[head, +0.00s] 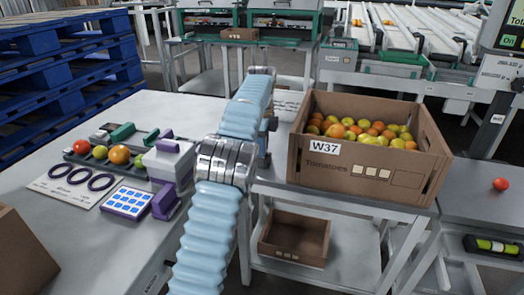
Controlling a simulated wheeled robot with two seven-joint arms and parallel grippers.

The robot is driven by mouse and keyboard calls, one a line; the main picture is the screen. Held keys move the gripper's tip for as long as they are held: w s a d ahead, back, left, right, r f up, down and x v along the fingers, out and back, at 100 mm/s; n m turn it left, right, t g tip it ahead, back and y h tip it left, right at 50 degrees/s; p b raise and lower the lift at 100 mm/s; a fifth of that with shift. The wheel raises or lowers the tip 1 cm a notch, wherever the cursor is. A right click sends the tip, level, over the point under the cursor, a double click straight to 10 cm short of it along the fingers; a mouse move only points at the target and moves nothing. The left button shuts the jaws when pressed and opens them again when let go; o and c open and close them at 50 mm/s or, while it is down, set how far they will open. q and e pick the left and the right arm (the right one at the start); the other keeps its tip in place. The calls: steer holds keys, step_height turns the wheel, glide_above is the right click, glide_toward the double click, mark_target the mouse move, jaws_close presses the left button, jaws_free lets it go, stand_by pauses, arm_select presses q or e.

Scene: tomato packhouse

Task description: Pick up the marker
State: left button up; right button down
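My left arm, in a pale blue sleeve, rises from the bottom through the middle of the view. Only a dark part of what seems to be my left gripper (266,140) shows behind the arm, left of the tomato box and far from the marker. Its fingers are too hidden to tell open from shut. My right gripper is out of view.
A cardboard box (335,170) of tomatoes, labelled W37, stands on a stand, with an empty carton (295,232) below. A lone tomato (500,184) lies behind the marker. The left table (95,240) holds tomatoes, purple rings and a sticker sheet. The right table is mostly clear.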

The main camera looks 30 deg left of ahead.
arm_select(q)
jaws_close()
steer(key=shift+r, duration=0.15)
steer(key=shift+r, duration=0.3)
steer(key=s+d+r, duration=0.4)
steer(key=d+r, duration=0.1)
steer(key=r, duration=0.3)
steer(key=s+d+r, duration=0.5)
steer(key=r, duration=0.4)
steer(key=shift+s, duration=0.3)
steer(key=shift+d, duration=0.15)
